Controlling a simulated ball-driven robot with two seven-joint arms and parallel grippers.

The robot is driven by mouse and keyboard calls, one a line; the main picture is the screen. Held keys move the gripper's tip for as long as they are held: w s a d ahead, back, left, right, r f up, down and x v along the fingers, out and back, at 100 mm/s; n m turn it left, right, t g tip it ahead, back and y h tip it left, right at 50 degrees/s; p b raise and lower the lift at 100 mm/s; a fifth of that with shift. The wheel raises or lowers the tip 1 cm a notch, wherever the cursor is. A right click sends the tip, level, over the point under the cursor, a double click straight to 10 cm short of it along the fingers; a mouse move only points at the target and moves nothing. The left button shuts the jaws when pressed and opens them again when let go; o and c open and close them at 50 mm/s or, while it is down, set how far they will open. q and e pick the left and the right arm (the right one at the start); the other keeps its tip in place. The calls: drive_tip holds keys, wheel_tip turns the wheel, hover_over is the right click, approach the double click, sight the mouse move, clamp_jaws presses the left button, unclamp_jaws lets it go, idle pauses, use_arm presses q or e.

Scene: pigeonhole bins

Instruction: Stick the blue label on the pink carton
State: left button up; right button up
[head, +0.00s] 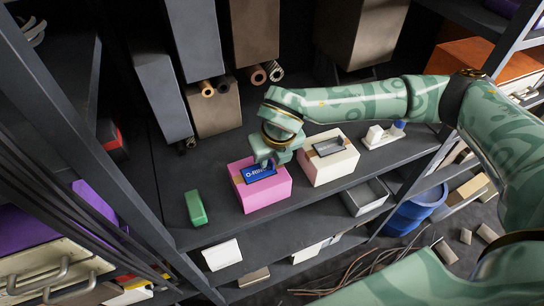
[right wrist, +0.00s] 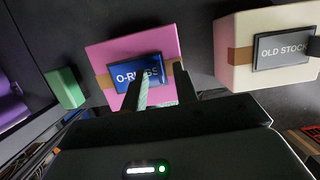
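The pink carton (head: 266,199) stands on the dark shelf. The blue label (head: 256,174) lies against its upper face across a brown tape band, and it reads O-RINGS in the right wrist view (right wrist: 121,78). It looks roughly level with the carton's edges; I cannot tell how firmly it sits. My right gripper (head: 266,160) is over the label's far right part. In the right wrist view its two fingers (right wrist: 161,84) are apart, one in front of the label's text and one past its right edge. My left gripper is out of view.
A cream carton (head: 331,168) with a grey OLD STOCK label stands close to the right. A green block (head: 195,207) lies to the left. A white item with a blue cap (head: 384,134) is farther right. Grey bins and brown tubes stand behind.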

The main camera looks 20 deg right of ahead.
drive_tip(key=p+v, duration=0.1)
drive_tip(key=v, duration=1.4)
drive_tip(key=shift+r, duration=0.35)
drive_tip(key=shift+s, duration=0.1)
